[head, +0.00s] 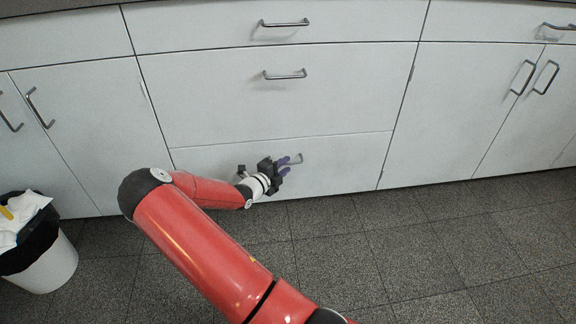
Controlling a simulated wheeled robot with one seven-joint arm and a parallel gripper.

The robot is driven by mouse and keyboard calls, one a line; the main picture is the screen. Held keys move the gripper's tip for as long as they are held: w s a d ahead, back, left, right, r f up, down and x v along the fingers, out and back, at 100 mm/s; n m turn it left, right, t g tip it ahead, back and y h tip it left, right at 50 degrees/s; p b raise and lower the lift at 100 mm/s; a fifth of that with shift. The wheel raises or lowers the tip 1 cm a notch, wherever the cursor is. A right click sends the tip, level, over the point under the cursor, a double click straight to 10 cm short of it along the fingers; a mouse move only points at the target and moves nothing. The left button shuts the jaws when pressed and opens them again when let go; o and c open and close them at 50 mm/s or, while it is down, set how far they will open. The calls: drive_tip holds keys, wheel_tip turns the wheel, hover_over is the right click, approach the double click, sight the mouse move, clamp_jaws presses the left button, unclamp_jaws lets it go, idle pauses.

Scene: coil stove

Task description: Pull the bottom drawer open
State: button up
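The bottom drawer (345,162) is the lowest white front in the middle cabinet column, and it looks flush with the fronts around it. Its metal handle (299,157) is mostly hidden behind my gripper; only the right end shows clearly. My gripper (288,166) is at this handle, with two purple fingers standing apart, one above the other. The fingers look open. I cannot tell whether the handle bar lies between them or whether they touch it.
Above are a middle drawer (350,95) and a top drawer (365,20), both shut, with bar handles. Cabinet doors (460,100) flank them. A white trash bin (50,270) with a black liner stands at the left. The grey tiled floor (430,260) in front is clear.

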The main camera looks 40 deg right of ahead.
drive_tip(key=shift+x, duration=1.2)
clamp_jaws()
